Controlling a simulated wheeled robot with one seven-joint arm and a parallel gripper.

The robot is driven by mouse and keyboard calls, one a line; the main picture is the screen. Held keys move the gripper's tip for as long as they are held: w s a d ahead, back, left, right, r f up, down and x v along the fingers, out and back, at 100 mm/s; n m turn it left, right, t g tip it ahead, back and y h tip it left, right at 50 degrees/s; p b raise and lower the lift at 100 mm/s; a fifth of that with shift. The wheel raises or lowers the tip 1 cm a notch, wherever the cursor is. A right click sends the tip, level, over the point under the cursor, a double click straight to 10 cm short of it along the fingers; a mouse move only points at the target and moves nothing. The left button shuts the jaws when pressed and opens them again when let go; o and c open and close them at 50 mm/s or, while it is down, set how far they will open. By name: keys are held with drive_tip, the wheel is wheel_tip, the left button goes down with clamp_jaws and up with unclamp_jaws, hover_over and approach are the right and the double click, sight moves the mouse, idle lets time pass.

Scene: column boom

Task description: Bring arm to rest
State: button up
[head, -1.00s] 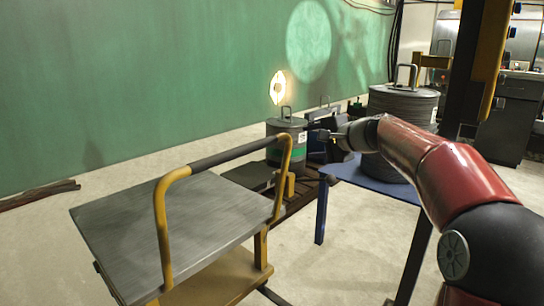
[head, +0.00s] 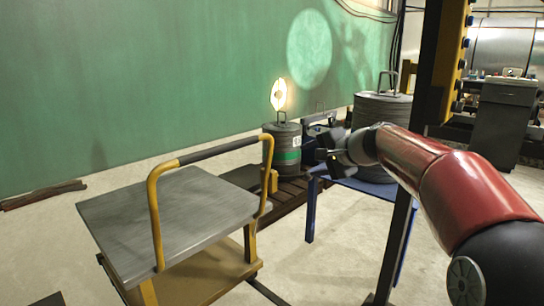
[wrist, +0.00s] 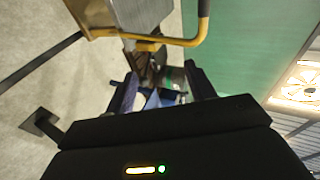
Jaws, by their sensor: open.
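My red and black arm comes in from the lower right in the head view. My gripper (head: 328,155) is at its end, in front of the blue table and the grey wire drum. In the wrist view my gripper (wrist: 165,84) has its two dark fingers apart with nothing held between them. The blue table and the green-banded canister appear beyond the fingers there, blurred.
A cart (head: 165,225) with a yellow handle stands at left. A green-banded canister (head: 284,143) stands on a dark pallet. A grey drum (head: 380,112) sits on the blue table (head: 372,186). A dark column (head: 432,75) rises at right. Floor shows between cart and table.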

drive_tip(key=s+f+n+g+h+p, duration=0.2)
drive_tip(key=s+n+h+p, duration=0.1)
drive_tip(key=s, duration=1)
drive_tip(key=s+f+n+g+h+p, duration=0.2)
drive_tip(key=s+n+p, duration=0.15)
drive_tip(key=s, duration=0.95)
drive_tip(key=s+d+f+n+h, duration=0.1)
drive_tip(key=s+d+f, duration=0.1)
drive_tip(key=s, duration=0.4)
drive_tip(key=s+d+f+n+h+p, duration=0.1)
drive_tip(key=s+d+f+n, duration=0.1)
drive_tip(key=s+f, duration=0.2)
drive_tip(key=shift+s+d+g+h, duration=0.3)
drive_tip(key=shift+s+d+g, duration=0.1)
drive_tip(key=shift+s, duration=0.7)
